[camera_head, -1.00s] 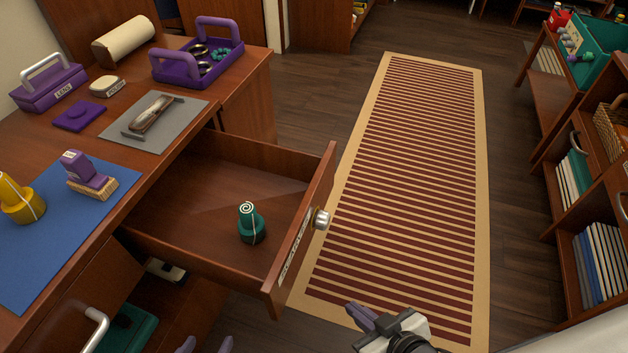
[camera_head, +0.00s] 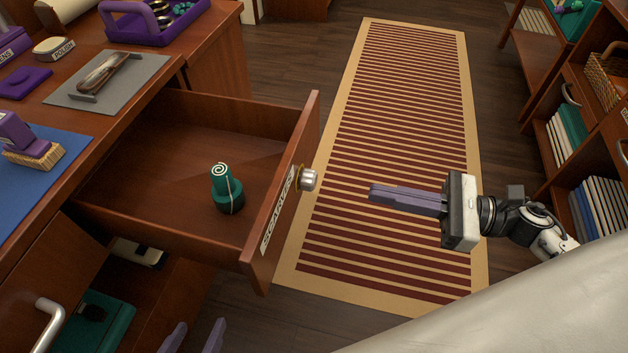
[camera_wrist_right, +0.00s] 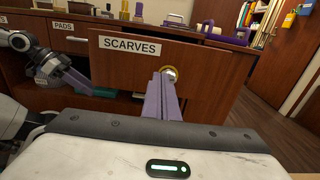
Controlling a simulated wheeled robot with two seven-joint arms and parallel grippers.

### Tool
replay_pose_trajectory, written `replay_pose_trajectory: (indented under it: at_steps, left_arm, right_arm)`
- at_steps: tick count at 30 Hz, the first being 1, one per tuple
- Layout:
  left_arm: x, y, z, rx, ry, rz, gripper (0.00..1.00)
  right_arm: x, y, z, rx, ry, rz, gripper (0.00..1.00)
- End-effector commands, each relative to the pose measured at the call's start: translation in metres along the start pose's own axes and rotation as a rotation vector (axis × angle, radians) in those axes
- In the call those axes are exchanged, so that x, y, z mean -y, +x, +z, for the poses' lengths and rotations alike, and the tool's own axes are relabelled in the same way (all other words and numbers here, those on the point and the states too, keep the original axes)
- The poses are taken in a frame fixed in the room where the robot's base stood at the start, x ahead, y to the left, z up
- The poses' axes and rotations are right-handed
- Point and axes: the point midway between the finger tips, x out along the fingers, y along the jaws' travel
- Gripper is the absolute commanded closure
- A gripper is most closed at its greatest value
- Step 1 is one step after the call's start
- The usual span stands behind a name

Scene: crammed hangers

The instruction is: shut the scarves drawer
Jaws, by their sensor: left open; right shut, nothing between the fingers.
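The scarves drawer (camera_head: 276,215) is pulled out of the wooden desk, with a label on its front and a round metal knob (camera_head: 308,180). A teal bottle-like item with a spiral top (camera_head: 226,189) stands inside it. My right gripper (camera_head: 372,193) is shut and empty, in front of the drawer and pointing at the knob with a gap between. In the right wrist view, its fingers (camera_wrist_right: 163,75) overlap the lower left of the knob (camera_wrist_right: 170,73), below the SCARVES label (camera_wrist_right: 130,46). My left gripper (camera_head: 195,338) is open at the bottom edge of the head view, below the drawer.
The desk top holds a grey mat (camera_head: 110,82), a purple tray (camera_head: 150,30) and a stamp-like brush (camera_head: 30,145). An open lower compartment (camera_head: 135,280) lies under the drawer. The striped rug (camera_head: 400,120) is clear. Shelves (camera_head: 590,140) stand at the right.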

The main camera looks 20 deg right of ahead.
Motion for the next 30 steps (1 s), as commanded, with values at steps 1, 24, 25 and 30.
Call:
replay_pose_trajectory:
  at_steps: [1, 24, 25, 30]
  left_arm:
    - [0.0, 0.0, -0.001, -0.002, 0.0, 0.0, 0.47]
    - [0.002, 0.001, 0.003, 0.007, 0.004, -0.003, 0.47]
    - [0.002, 0.001, 0.003, 0.008, 0.004, -0.003, 0.47]
    - [0.002, 0.001, 0.003, 0.007, 0.005, -0.003, 0.47]
  right_arm:
    - [0.0, 0.008, 0.002, 0.003, -0.002, 0.003, 1.0]
    - [0.001, 0.13, 0.002, 0.003, 0.006, -0.004, 1.0]
    - [0.001, 0.131, 0.001, 0.003, 0.007, -0.004, 1.0]
    - [0.0, 0.131, 0.001, 0.002, 0.008, -0.004, 1.0]
